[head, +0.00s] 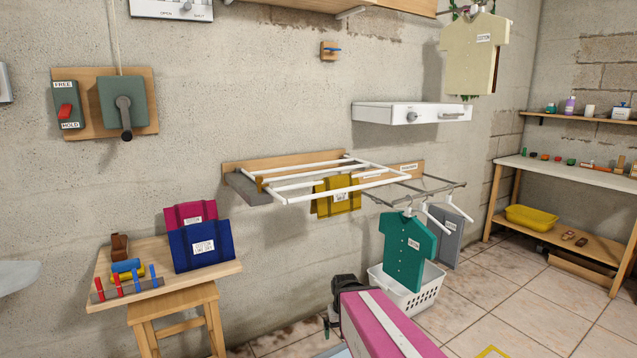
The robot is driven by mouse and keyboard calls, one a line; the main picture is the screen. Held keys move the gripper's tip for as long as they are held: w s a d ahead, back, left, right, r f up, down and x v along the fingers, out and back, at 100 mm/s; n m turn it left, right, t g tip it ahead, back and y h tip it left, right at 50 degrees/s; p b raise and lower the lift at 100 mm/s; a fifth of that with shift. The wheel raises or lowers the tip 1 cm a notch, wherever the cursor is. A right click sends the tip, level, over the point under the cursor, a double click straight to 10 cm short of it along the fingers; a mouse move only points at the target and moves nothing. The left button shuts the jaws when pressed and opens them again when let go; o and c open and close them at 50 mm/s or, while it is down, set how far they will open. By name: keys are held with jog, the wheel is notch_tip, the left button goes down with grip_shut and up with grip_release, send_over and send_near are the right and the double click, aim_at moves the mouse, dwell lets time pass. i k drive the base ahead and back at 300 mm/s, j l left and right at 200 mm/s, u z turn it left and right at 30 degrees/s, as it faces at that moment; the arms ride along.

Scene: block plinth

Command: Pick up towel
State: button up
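Several folded cloths that look like towels are in the head view. A blue towel (203,247) and a magenta towel (190,213) stand folded on the small wooden table at the left, the blue one in front. Both have white labels; the blue one's reads roughly "cotton line dry". A yellow towel (338,197) hangs folded over a bar of the white wall rack, also with a label. I cannot tell which towel is meant. My gripper's fingers cannot be made out in this view.
The wooden table (205,273) also holds colored pegs and small blocks. The white rack (325,175) juts from the wall. A green shirt shape (407,250) hangs above a white basket (428,293). A magenta block with a white stripe (375,325) fills the bottom middle.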

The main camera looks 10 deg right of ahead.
aim_at(195, 246)
jog(key=k+j, duration=0.1)
jog(key=j, duration=0.3)
jog(key=k+j+z, duration=0.15)
jog(key=j, duration=0.25)
jog(key=k+j, duration=0.1)
jog(key=j, duration=0.25)
jog(key=k+j+z, duration=0.15)
jog(key=j, duration=0.25)
